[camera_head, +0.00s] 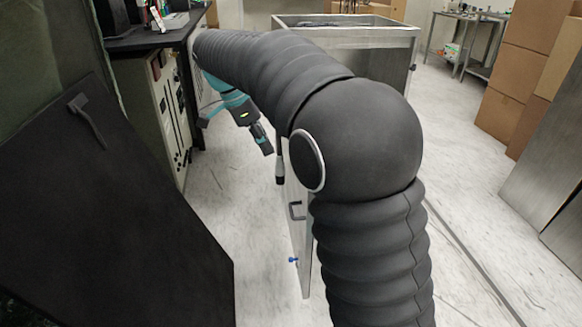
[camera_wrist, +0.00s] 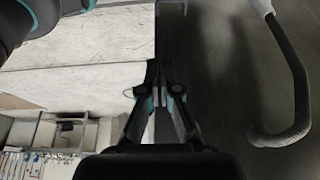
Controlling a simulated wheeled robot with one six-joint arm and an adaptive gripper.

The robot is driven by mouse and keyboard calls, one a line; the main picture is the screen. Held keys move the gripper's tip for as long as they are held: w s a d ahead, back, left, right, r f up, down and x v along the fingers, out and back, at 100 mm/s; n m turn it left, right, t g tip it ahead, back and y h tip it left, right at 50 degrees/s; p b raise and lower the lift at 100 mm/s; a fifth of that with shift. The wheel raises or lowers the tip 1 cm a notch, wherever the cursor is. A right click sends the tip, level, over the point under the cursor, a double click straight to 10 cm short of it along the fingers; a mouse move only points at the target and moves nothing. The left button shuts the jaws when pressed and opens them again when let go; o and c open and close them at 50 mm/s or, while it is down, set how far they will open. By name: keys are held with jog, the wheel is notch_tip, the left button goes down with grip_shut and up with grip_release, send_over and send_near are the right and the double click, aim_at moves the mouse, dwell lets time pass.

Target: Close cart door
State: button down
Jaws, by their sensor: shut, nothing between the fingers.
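The metal cart (camera_head: 372,42) stands behind my arm, its top open. Its door (camera_head: 300,235) stands open and is seen nearly edge-on, with a black handle (camera_head: 294,211) and a small blue knob (camera_head: 293,260). My gripper (camera_head: 268,150) is left of the door, pointing down and right. In the wrist view my gripper (camera_wrist: 161,95) is shut and empty, beside the edge of a dark grey panel (camera_wrist: 225,110), which looks like the door. I cannot tell whether they touch. My arm hides the cart's front and part of the door.
A dark cabinet panel (camera_head: 100,190) stands at the left, near a workbench (camera_head: 155,38). Cardboard boxes (camera_head: 525,60) and leaning metal sheets (camera_head: 545,180) stand at the right. The pale floor (camera_head: 240,220) left of the door is clear.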

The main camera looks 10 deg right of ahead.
jog(key=d+f+b, duration=0.1)
jog(key=d+f, duration=0.6)
jog(key=f, duration=0.2)
jog(key=shift+d, duration=0.35)
jog(key=shift+s+f, duration=0.1)
